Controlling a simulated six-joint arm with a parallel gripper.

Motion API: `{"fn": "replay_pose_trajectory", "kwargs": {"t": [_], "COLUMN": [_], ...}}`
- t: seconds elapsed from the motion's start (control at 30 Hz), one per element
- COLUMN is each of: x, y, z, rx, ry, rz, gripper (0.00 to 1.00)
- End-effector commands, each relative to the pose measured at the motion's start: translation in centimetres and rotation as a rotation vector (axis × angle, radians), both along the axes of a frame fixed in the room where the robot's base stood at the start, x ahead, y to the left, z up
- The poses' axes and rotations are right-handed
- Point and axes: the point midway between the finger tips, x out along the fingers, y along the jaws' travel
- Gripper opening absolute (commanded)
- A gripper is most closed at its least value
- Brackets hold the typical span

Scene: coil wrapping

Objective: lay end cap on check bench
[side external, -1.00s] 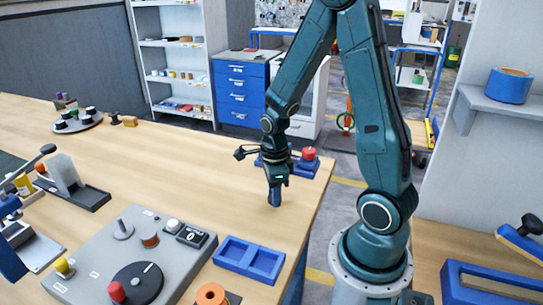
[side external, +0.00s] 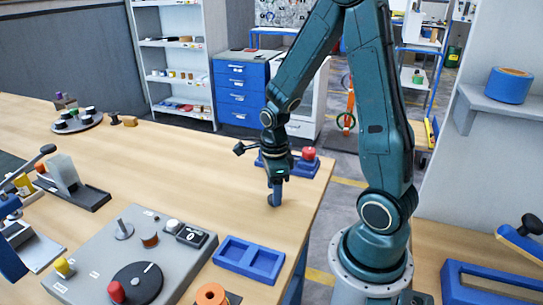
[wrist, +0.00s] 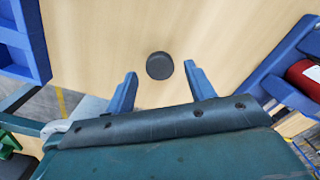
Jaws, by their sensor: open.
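The end cap, a dark round disc (wrist: 160,66), lies flat on the light wooden bench top (wrist: 105,40) in the wrist view. My gripper (wrist: 158,77) is open, with its two blue fingers apart below the disc in the picture. The disc shows just beyond the gap between the fingertips, and neither finger touches it. In the side external view my gripper (side external: 275,198) points down close above the wooden bench top (side external: 180,170), near its right edge. The disc is too small and too close to the fingers to make out clearly there.
A blue two-compartment tray (side external: 249,259) stands toward the front. A blue fixture with a red cylinder (side external: 308,153) is behind my gripper. A grey control panel (side external: 165,235) is at front left. The bench around the disc is clear.

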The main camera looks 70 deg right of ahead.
Motion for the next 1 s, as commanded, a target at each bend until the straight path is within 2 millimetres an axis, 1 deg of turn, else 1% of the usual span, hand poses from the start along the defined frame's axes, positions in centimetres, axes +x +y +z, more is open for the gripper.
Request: {"fn": "replay_pose_trajectory", "kwargs": {"t": [0.37, 0.6, 0.7, 0.83, 1.0], "x": [0.1, 0.0, 0.1, 0.0, 0.0], "y": [0.0, 0.0, 0.0, 0.0, 0.0], "z": [4.6, 8.0, 9.1, 10.1, 10.6], "rx": [-0.002, -0.002, -0.001, -0.001, 0.0], "ry": [-0.006, -0.005, -0.003, -0.003, 0.0], "rz": [0.0, 0.0, 0.0, 0.0, 0.0], "gripper": [0.54, 0.54, 0.54, 0.54, 0.54]}}
